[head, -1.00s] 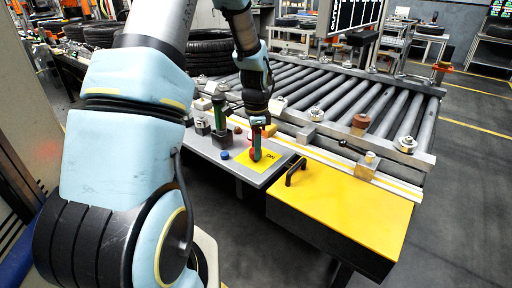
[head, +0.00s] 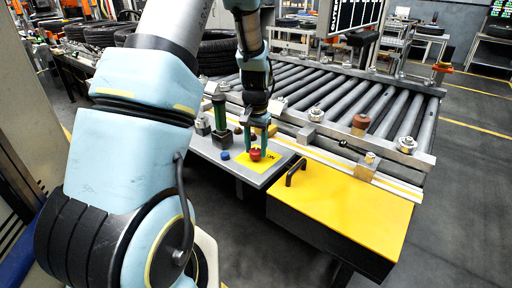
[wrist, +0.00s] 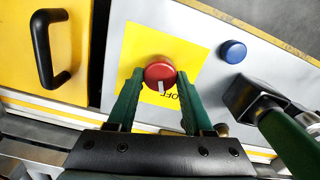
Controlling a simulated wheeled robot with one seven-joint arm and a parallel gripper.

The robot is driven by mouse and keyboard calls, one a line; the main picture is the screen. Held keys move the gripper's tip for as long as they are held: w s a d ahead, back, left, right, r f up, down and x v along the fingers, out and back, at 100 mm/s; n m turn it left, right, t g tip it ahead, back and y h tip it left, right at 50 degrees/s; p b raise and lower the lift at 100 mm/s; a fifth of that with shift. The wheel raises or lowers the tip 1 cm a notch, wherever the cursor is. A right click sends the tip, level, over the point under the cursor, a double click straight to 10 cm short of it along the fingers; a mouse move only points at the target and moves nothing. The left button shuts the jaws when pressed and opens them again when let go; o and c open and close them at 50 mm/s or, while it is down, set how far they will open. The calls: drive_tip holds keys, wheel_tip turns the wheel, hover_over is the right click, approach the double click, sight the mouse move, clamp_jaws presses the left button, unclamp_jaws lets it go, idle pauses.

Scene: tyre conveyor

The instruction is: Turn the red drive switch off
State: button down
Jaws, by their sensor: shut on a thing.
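The red drive switch (head: 256,154) is a round knob on a yellow plate (wrist: 198,50) on the grey control panel. In the wrist view the red knob (wrist: 160,70) has a white mark pointing at the word OFF, which appears upside down. My gripper (head: 257,147) reaches down onto the knob from above. Its green fingers lie on either side of the knob and are shut on it.
A blue button (head: 225,155) and a green-handled lever (head: 220,120) stand left of the switch. A yellow box (head: 345,215) with a black handle (head: 296,172) is at the right. The roller conveyor (head: 340,95) lies behind, with stacked tyres (head: 215,52) at its left.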

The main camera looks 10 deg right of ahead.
sight(255, 150)
drive_tip(key=shift+n, duration=2.1)
drive_tip(key=shift+c, duration=1.4)
unclamp_jaws()
wheel_tip(255, 150, up, 11)
drive_tip(key=b, duration=0.1)
drive_tip(key=shift+a, duration=0.15)
